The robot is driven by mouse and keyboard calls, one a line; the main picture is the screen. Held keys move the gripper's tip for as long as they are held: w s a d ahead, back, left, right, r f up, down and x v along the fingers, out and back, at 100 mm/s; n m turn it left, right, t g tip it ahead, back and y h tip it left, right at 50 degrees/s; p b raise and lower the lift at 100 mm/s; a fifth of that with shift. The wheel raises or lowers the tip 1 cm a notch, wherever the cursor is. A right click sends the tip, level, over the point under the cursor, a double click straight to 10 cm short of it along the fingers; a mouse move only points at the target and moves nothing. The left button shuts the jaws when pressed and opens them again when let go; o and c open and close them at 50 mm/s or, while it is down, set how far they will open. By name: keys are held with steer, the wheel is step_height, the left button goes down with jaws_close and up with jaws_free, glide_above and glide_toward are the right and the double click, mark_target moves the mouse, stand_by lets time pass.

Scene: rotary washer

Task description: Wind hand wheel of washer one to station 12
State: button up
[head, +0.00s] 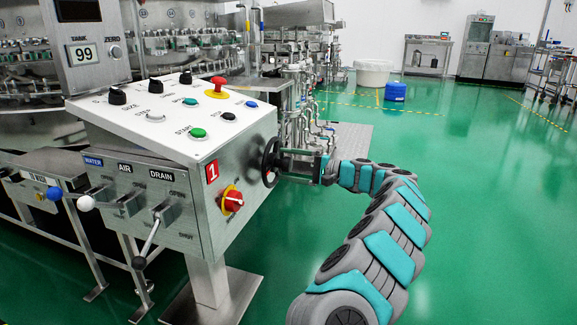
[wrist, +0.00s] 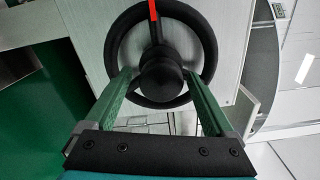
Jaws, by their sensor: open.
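The black hand wheel (head: 267,163) is on the right side of the control box (head: 187,153) marked with a red 1. In the wrist view the wheel (wrist: 210,42) faces me, with a red mark (wrist: 152,10) at the top of its rim and a round hub (wrist: 161,80) in the middle. My gripper (head: 287,163) is at the wheel, coming from the right. In the wrist view my gripper (wrist: 158,76) is open, one green finger on each side of the hub, over the lower rim. I cannot tell whether the fingers touch the wheel. No station number on the wheel is readable.
A red-and-yellow switch (head: 231,200) is below the wheel, and valve levers (head: 150,240) are on the box front. Green floor (head: 490,200) is open at the right.

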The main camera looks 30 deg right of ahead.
steer(key=v, duration=0.7)
steer(key=shift+s+d+p, duration=0.25)
steer(key=shift+s+p, duration=0.05)
steer(key=shift+p, duration=0.1)
